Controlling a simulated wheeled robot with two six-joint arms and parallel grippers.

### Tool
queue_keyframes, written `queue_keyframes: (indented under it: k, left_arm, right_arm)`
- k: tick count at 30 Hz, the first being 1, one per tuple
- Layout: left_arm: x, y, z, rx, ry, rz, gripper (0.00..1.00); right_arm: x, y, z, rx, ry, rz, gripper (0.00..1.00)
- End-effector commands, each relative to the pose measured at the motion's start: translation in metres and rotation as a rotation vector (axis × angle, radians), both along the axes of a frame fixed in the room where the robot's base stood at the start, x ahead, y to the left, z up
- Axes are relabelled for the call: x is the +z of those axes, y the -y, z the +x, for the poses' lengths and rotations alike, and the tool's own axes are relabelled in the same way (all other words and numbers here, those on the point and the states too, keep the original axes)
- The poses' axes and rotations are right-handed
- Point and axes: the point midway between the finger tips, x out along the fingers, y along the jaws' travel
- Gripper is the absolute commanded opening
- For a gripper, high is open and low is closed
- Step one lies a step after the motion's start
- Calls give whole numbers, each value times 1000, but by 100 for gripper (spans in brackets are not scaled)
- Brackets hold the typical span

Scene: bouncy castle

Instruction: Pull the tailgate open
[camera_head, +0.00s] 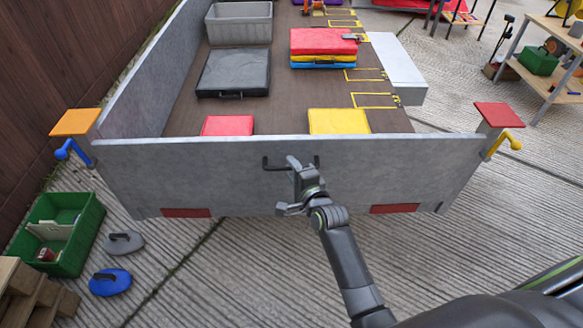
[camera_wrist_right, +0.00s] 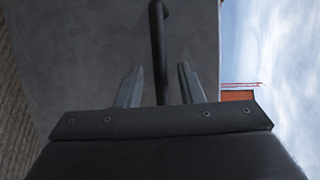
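The tailgate (camera_head: 215,178) is a grey panel standing upright across the near end of the cargo bed in the head view. A dark bar handle (camera_head: 267,164) sits at its middle, partly hidden by my right gripper (camera_head: 294,183). In the right wrist view the handle (camera_wrist_right: 158,45) runs between the two fingers of my right gripper (camera_wrist_right: 160,88). Gaps show on both sides of the bar, so the gripper is open around it. A blue lever (camera_head: 70,150) is at the left corner post and a yellow lever (camera_head: 503,142) at the right. My left gripper is not in view.
The bed holds a grey bin (camera_head: 239,30), a black case (camera_head: 233,73), and red and yellow pads. A green crate (camera_head: 88,228) and a blue weight-like object (camera_head: 110,282) stand on the ground at left. The ground before the tailgate's middle is clear except for my arm.

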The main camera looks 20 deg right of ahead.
Motion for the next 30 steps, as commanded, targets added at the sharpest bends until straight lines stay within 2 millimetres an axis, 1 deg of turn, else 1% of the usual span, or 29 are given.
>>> queue_keyframes:
  k: [1, 4, 13, 14, 21, 22, 30]
  left_arm:
    - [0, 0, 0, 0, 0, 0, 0]
    - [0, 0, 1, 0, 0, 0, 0]
    - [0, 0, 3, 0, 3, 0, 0]
    - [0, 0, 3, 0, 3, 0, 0]
    - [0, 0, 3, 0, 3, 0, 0]
    - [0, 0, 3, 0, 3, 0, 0]
    - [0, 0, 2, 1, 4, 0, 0]
  right_arm:
    - [0, -1, 5, 1, 1, 0, 34]
    - [-1, -1, 9, 0, 1, -1, 34]
    - [-1, -1, 11, 0, 1, 0, 34]
    - [-1, -1, 11, 0, 1, 0, 33]
    - [-2, -1, 11, 0, 1, 0, 2]
    - [-2, -1, 11, 0, 1, 0, 0]
    - [-2, -1, 10, 0, 0, 0, 0]
